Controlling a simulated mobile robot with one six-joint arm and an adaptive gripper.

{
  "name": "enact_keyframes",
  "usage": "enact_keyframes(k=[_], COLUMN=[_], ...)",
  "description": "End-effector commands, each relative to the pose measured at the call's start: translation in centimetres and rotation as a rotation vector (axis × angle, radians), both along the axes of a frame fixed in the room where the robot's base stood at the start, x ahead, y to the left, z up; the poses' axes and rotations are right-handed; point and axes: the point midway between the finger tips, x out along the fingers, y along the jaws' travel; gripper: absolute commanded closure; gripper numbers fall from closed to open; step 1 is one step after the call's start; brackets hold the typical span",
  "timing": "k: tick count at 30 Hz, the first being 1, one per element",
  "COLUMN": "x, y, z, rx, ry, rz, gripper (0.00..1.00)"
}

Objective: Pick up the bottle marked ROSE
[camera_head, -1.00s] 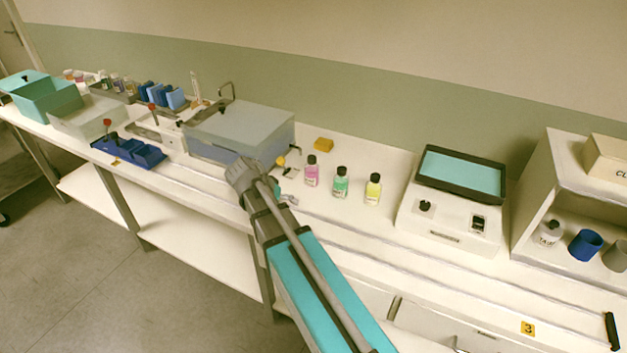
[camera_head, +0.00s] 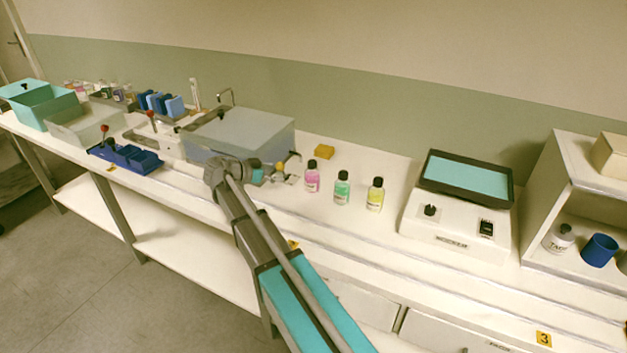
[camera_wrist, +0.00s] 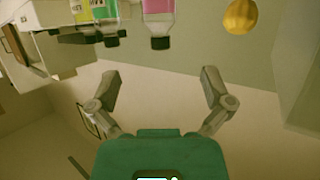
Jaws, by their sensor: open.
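Three small bottles with black caps stand upright in a row on the bench: a pink one (camera_head: 312,178), a green one (camera_head: 342,189) and a yellow one (camera_head: 375,196). Their labels are too small to read, so I cannot tell which is marked ROSE. In the wrist view the pink bottle (camera_wrist: 158,18), green bottle (camera_wrist: 109,18) and yellow bottle (camera_wrist: 82,12) appear inverted at the top edge, partly cut off. My gripper (camera_wrist: 160,76) is open and empty, its fingers apart from the bottles. In the head view it is left of the pink bottle, partly hidden by my arm.
A grey box (camera_head: 240,135) stands to the left, and a white device with a teal-topped tray (camera_head: 465,180) to the right. A shelf unit (camera_head: 545,190) is farther right.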

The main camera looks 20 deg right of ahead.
Motion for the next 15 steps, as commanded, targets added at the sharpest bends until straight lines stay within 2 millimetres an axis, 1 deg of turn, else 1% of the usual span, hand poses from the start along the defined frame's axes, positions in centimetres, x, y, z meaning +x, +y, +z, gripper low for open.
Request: enact_keyframes(k=[5, 8, 11, 15], x=[0.0, 0.1, 0.1, 0.2], y=[-0.3, -0.9, -1.9, -3.8], z=[-0.1, -0.4, -0.9, -1.7], rx=[0.001, 0.002, 0.002, 0.002], ry=[0.001, 0.001, 0.001, 0.002], rz=[0.000, -0.001, -0.002, -0.002], gripper=[0.00, 0.00, 0.00, 0.00])
